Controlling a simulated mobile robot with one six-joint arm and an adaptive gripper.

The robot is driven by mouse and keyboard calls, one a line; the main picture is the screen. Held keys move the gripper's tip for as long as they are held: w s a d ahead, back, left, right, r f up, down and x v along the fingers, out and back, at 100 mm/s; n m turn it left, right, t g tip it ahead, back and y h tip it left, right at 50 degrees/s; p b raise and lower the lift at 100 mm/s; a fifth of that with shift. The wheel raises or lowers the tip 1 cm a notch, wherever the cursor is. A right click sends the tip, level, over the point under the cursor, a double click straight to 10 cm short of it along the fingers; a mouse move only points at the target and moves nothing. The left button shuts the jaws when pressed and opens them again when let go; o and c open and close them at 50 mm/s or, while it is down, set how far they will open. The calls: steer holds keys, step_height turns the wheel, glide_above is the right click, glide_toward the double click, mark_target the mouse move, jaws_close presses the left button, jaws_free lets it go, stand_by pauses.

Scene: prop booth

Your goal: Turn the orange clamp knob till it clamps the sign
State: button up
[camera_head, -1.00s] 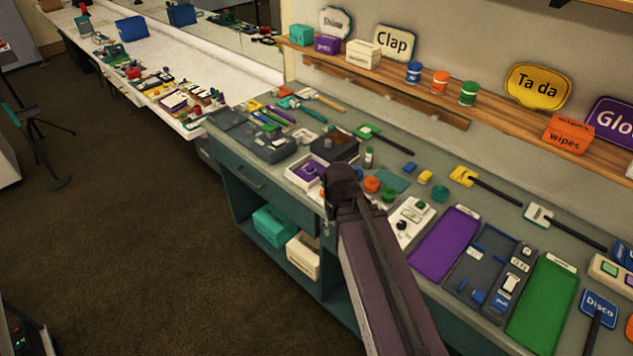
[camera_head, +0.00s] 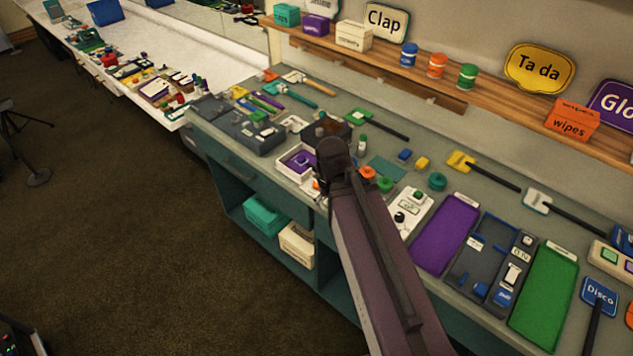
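A small round orange piece (camera_head: 367,172) lies on the grey counter just right of my gripper (camera_head: 333,158). It may be the clamp knob, but it is too small to tell. Another orange bit (camera_head: 317,184) shows at the gripper's left side, mostly hidden. My gripper is over the counter's front part, seen from behind, and my arm hides what is below it. Its fingertips are not clear, so I cannot see whether it is open or holds anything. A blue "Disco" sign (camera_head: 599,291) on a dark stick is at the far right. No sign visibly sits in a clamp.
Right of my arm are a white box with buttons (camera_head: 408,210), a purple mat (camera_head: 447,232), a grey tray (camera_head: 468,262) and a green mat (camera_head: 545,290). Several dark-handled paddles lie behind them. A wooden shelf (camera_head: 480,95) with signs and jars runs along the wall.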

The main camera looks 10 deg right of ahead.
steer(key=w+r+n+p, duration=0.2)
steer(key=w+n, duration=0.6)
steer(key=w+r+n+p, duration=0.3)
steer(key=w+n, duration=0.5)
steer(key=shift+w+d, duration=0.15)
steer(key=shift+d, duration=0.1)
steer(key=shift+f, duration=0.15)
step_height(320, 180, down, 13)
steer(key=b, duration=1.3)
steer(key=shift+f+b, duration=0.15)
steer(key=shift+b, duration=0.15)
jaws_close()
